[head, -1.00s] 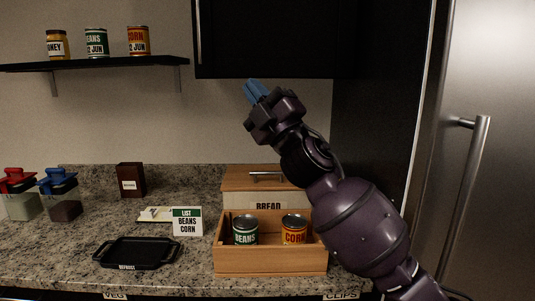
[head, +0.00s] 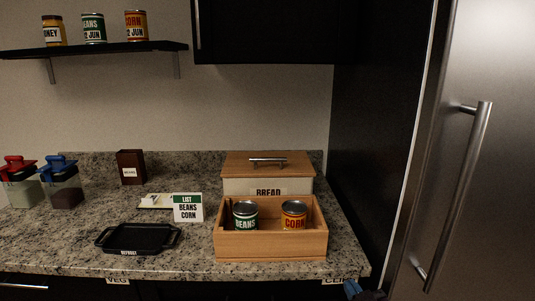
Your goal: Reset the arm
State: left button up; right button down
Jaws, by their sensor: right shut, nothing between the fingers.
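My right gripper (head: 353,287) shows only in part at the bottom edge of the head view, below the counter's front edge at the right. Its blue fingers are shut with nothing between them, and it touches no object that I can see. My left gripper is not in view. A green BEANS can (head: 245,216) and an orange CORN can (head: 293,215) stand upright in an open wooden box (head: 270,245) on the counter. A LIST card (head: 188,208) reading BEANS and CORN stands left of the box.
A BREAD box (head: 235,171) stands behind the wooden box. A black tray (head: 138,239), a brown carton (head: 131,167) and lidded containers (head: 64,185) are on the counter (head: 60,255). A shelf (head: 90,52) holds a honey jar and two cans. A fridge (head: 470,60) stands right.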

jog(key=s+d+f+m+g+h, duration=0.1)
jog(key=s+d+f+g, duration=0.2)
jog(key=s+f, duration=0.7)
jog(key=s+d+f+m+g+h, duration=0.2)
jog(key=s+d+f, duration=0.3)
jog(key=s+f, duration=0.5)
jog(key=s, duration=0.5)
jog(key=shift+s+d+f+m+g+h, duration=0.2)
jog(key=shift+d+f+m+g+h, duration=0.1)
jog(key=shift+d+f+g, duration=0.1)
jog(key=shift+r, duration=0.1)
